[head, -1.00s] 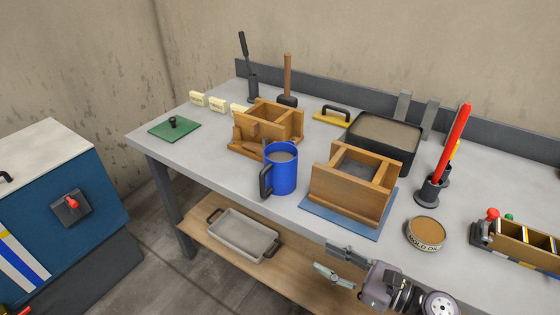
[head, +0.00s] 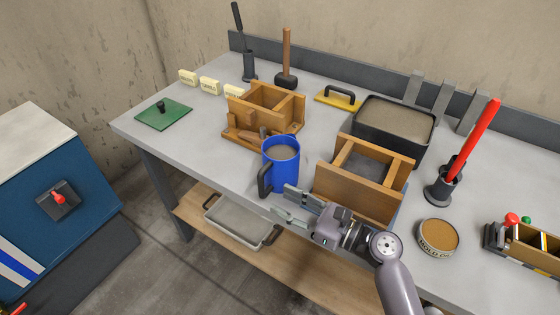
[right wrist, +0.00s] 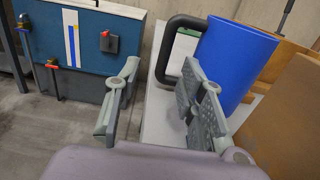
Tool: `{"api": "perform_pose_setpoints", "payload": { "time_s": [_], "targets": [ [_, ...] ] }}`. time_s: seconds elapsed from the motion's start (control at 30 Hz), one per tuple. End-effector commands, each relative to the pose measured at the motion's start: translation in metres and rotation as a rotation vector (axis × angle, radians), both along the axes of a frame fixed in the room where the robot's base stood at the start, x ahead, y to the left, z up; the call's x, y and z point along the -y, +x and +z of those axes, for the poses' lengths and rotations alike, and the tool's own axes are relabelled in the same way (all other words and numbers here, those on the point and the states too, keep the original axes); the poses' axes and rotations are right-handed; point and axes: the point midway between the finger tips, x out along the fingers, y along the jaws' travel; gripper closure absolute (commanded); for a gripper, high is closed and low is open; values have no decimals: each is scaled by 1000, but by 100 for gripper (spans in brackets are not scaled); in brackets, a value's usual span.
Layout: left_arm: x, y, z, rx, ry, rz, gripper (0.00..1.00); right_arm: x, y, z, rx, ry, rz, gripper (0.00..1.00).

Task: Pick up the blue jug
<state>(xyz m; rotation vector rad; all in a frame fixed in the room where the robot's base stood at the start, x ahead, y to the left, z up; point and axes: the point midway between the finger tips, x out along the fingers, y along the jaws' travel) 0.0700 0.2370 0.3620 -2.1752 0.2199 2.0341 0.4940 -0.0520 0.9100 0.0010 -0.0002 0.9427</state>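The blue jug (head: 284,172) stands upright on the grey workbench near its front edge, filled with a grey-brown material. Its black handle (head: 264,181) points to the front left. My right gripper (head: 283,203) is open and empty, just in front of the jug at the bench edge. In the right wrist view the jug (right wrist: 231,60) is close, beyond the right finger, and its handle (right wrist: 176,45) rises beyond the gap between the fingertips (right wrist: 160,75). I cannot tell whether the right finger touches the jug. My left gripper is not in view.
A wooden mould (head: 360,188) stands close to the right of the jug, and another wooden mould (head: 262,108) stands behind it. A black tray of grey material (head: 431,140) and a round tin (head: 438,237) are farther right. The bench (head: 210,140) is clear left of the jug.

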Motion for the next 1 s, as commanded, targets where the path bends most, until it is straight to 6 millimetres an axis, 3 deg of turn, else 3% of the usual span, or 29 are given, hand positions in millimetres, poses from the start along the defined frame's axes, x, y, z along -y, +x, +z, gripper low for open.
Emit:
{"api": "perform_pose_setpoints", "payload": {
  "time_s": [0.1,0.27,0.6,0.93,1.0],
  "targets": [
    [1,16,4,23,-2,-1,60,-14,11,1,0,1,0,63],
    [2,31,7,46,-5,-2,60,-22,17,0,1,-1,0,63],
    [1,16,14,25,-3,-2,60,-54,48,3,0,1,0,63],
    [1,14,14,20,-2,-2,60,-59,52,1,0,-3,0,63],
    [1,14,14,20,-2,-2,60,-59,52,1,0,-1,0,68]
  ]
}}
